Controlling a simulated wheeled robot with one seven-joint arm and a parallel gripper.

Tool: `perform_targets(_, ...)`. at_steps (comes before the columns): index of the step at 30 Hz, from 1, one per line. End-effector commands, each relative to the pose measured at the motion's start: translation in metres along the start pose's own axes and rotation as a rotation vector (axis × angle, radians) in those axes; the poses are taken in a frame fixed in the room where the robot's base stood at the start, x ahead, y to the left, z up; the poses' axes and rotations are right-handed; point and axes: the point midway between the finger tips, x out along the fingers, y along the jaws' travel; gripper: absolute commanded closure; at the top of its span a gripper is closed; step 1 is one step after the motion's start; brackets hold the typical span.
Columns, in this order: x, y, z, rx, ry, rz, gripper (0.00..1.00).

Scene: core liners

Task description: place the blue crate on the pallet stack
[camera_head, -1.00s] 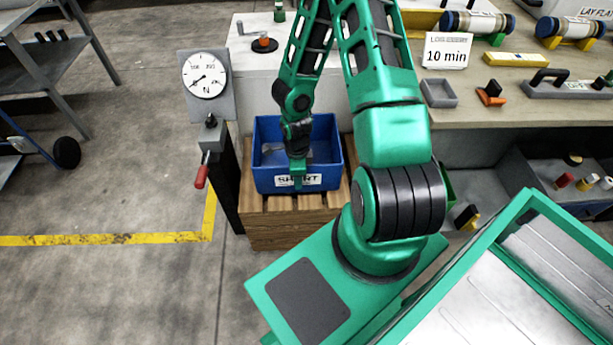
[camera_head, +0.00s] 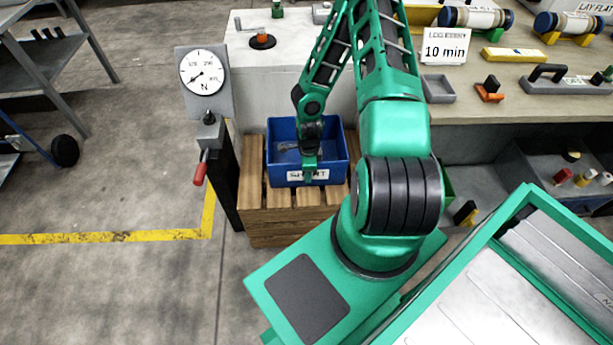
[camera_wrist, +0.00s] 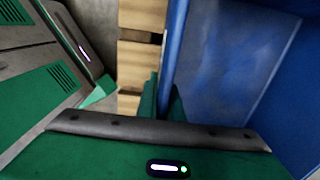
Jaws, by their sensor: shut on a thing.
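The blue crate (camera_head: 284,175) is over the right part of the wooden pallet stack (camera_head: 252,207) in the head view. A white label with partly covered lettering is on its front wall, and a small grey thing shows inside. My gripper (camera_head: 310,172) is shut on the crate's front wall at the label. In the wrist view the crate's blue wall (camera_wrist: 172,50) runs up between the green fingers (camera_wrist: 160,98), with pallet slats (camera_wrist: 138,65) to its left. I cannot tell whether the crate's bottom touches the slats.
A dial gauge (camera_head: 203,72) on a post with a red-handled lever (camera_head: 200,172) stands just left of the stack. A pale block (camera_head: 262,85) is behind it. A workbench (camera_head: 560,118) is at the right. Bare slats show left of the crate.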

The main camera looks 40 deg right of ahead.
Motion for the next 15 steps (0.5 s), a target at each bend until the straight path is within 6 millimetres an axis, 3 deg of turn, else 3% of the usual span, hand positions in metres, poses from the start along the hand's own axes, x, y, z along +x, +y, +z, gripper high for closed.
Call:
perform_targets(12, 0.0039, -0.0007, -0.0006, 0.001, 0.001, -0.001, 1.00)
perform_targets(13, 0.0038, -0.0001, -0.0008, 0.001, 0.001, 0.000, 0.87)
perform_targets(15, 0.0037, -0.0001, -0.0010, 0.002, 0.001, 0.000, 0.75)
